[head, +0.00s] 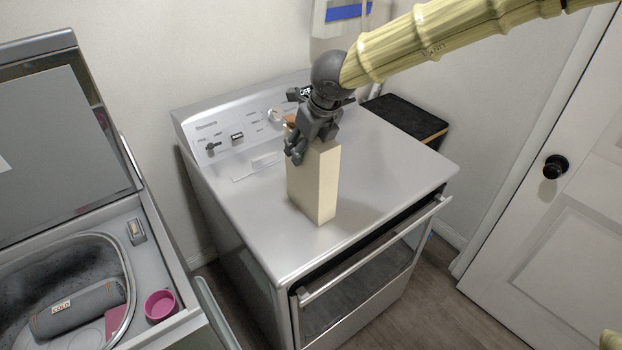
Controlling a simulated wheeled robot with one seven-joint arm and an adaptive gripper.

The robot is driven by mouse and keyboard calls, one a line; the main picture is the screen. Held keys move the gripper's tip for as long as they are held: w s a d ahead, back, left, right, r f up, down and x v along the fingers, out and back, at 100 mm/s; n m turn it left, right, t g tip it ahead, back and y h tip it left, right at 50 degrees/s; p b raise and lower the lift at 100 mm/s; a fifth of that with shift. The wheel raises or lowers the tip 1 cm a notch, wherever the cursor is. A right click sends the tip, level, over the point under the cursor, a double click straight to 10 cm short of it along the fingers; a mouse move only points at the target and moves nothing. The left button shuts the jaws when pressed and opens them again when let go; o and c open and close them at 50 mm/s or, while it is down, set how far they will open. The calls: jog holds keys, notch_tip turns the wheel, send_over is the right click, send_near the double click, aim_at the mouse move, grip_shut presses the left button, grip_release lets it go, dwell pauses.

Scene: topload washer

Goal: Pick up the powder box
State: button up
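A tall, plain beige box (316,188), which I take for the powder box, stands upright on the silver top of the machine (385,165) in the middle of the head view. My gripper (297,152) is at the box's upper left edge, coming down from above. Its dark fingers overlap the box's top corner in the picture. One finger shows at the left of the corner. The other is hidden or blends with the gripper body, so I cannot tell whether the fingers are closed on the box.
An open-lidded washer (185,325) stands at left, with a grey cylinder (78,308) in its tub and a pink cup (160,305) on its edge. A control panel (225,135) rises behind the box. A black-topped stand (405,115) and a white door (560,220) are at right.

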grip_shut()
jog(key=shift+w+r, duration=0.1)
jog(key=shift+r, duration=0.05)
jog(key=shift+r, duration=0.15)
